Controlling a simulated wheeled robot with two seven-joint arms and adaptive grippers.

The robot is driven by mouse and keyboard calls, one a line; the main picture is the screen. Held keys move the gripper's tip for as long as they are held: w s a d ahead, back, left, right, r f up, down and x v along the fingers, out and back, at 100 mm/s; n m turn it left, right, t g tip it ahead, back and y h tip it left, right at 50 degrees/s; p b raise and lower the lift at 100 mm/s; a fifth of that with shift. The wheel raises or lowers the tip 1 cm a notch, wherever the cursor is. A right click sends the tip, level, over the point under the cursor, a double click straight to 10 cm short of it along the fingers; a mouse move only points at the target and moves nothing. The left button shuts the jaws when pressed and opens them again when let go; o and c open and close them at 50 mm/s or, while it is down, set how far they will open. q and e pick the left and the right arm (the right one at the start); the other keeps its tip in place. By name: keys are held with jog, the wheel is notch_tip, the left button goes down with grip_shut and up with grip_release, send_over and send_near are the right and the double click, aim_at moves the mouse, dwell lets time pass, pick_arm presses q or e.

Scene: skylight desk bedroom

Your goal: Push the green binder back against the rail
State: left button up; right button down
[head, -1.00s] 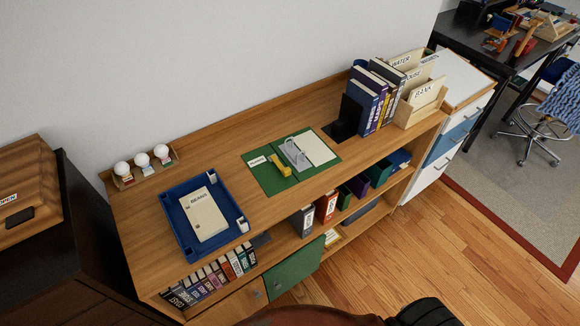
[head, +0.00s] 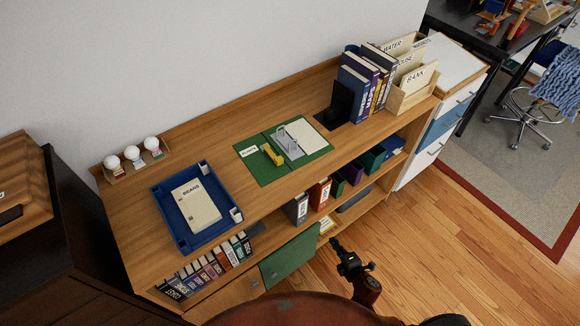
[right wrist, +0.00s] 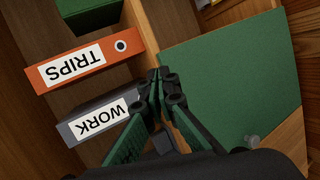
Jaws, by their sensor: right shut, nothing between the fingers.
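A green binder (head: 337,185) stands in the open shelf, right of the orange TRIPS binder (head: 319,194). In the right wrist view its green side (right wrist: 94,14) shows at the top edge, partly cut off. An open green binder (head: 262,174), with metal rings and a yellow piece on it, lies on the cabinet top. My right gripper (head: 337,244) is shut and empty in front of the lower shelves. In the right wrist view its fingertips (right wrist: 161,74) are beside the grey WORK binder (right wrist: 98,119); contact cannot be told. My left gripper is not in view.
A green door panel (head: 290,257) with a knob is below the shelf. A blue tray (head: 163,207) with a book, a bulb rack (head: 139,165) and upright books (head: 357,91) stand on top. Wooden floor (head: 430,235) is clear on the right.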

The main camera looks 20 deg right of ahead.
jog(key=w+a+r+n+t+y, duration=0.1)
jog(key=w+a+r+n+t, duration=0.3)
jog(key=r, duration=0.6)
jog(key=w+r+n+g+y, duration=0.15)
jog(key=r+n, duration=0.35)
jog(key=r, duration=0.5)
jog(key=n+t+y, duration=0.2)
jog(key=n+y, duration=0.1)
jog(key=n, duration=0.9)
send_near(289, 174)
jog(key=s+r, duration=0.3)
jog(key=r, duration=0.1)
jog(key=shift+h, duration=0.25)
jog(key=x, duration=1.2)
jog(key=shift+w+d, duration=0.2)
jog(key=shift+w, duration=0.3)
